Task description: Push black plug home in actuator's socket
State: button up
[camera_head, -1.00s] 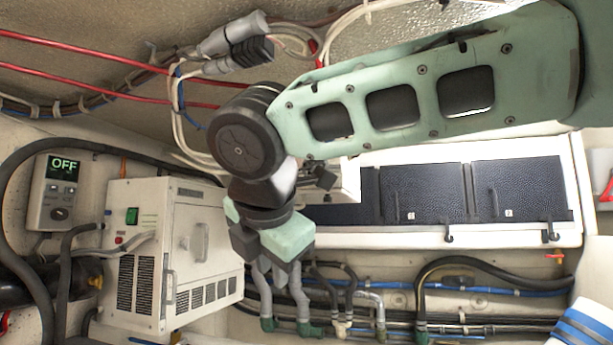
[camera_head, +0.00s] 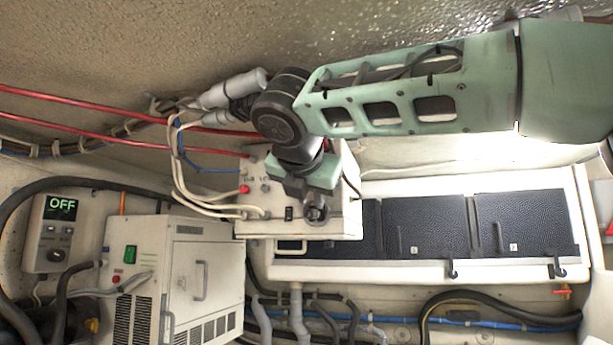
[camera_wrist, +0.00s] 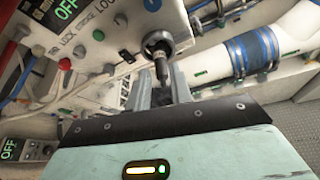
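The white actuator box (camera_head: 340,222) hangs at the middle of the head view, and its panel (camera_wrist: 100,60) fills the upper left of the wrist view. A round dark socket ring (camera_wrist: 158,42) is on this panel. The black plug (camera_wrist: 161,70) sits at the ring and sticks out towards my gripper; how deep it is seated I cannot tell. My gripper (camera_wrist: 160,88) has its two grey fingers apart, one on each side of the plug's line, with no clear contact. In the head view my gripper (camera_head: 312,193) is in front of the box, partly hiding the socket area.
Pale cables (camera_head: 185,185) loop into the box's left side. Grey connectors (camera_head: 232,90) and red lines run close to my wrist. A white unit (camera_head: 190,265) stands lower left, with dark panels (camera_head: 425,225) to the right. A small display (camera_head: 62,208) reads OFF.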

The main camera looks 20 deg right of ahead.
aim_at(314, 208)
jog(key=shift+p+x, duration=0.4)
jog(key=shift+x, duration=2.15)
grip_shut()
jog(key=shift+w, duration=0.15)
jog(key=shift+o, duration=2.1)
grip_release()
jog(key=shift+d, duration=0.1)
jog(key=shift+w, duration=0.1)
jog(key=b+v, duration=0.2)
jog(key=v, duration=1)
